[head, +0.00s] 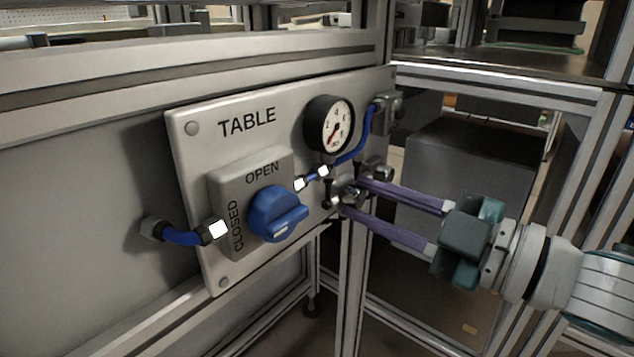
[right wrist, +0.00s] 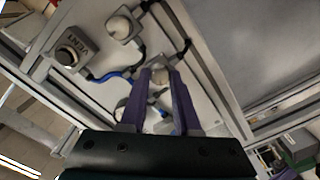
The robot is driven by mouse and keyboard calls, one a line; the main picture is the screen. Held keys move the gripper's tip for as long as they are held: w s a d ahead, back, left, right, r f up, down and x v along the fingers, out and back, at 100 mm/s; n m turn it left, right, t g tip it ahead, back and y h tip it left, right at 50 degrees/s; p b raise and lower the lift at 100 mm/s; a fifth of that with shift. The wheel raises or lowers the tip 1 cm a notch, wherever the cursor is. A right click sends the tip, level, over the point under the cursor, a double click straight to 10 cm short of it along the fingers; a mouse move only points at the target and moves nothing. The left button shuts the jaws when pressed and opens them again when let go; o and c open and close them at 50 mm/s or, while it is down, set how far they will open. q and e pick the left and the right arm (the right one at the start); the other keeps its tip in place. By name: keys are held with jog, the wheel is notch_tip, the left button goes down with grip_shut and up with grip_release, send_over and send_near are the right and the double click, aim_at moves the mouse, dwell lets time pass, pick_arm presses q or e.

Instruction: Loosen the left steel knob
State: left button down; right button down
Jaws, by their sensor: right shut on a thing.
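The left steel knob (head: 347,190) sits at the lower right of the white TABLE panel (head: 205,128), beside the fittings below the gauge. My right gripper (head: 353,196) comes in from the right, its two purple fingers shut on the left knob. In the right wrist view the left knob (right wrist: 160,75) shows between the fingertips (right wrist: 162,76), which partly cover its sides. The right steel knob (head: 381,173) is just to the right and free; it also shows in the right wrist view (right wrist: 122,25). My left gripper is not in view.
A pressure gauge (head: 329,125) is above the knobs. A blue rotary switch (head: 276,213) with OPEN and CLOSED markings is to the left. A VENT box (right wrist: 75,50) with a blue hose (right wrist: 118,76) is near the knobs. Aluminium frame bars (head: 352,262) stand below.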

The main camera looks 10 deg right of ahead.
jog(key=shift+n, duration=0.6)
jog(key=c, duration=0.6)
grip_release()
jog(key=p+v, duration=0.2)
jog(key=v, duration=0.8)
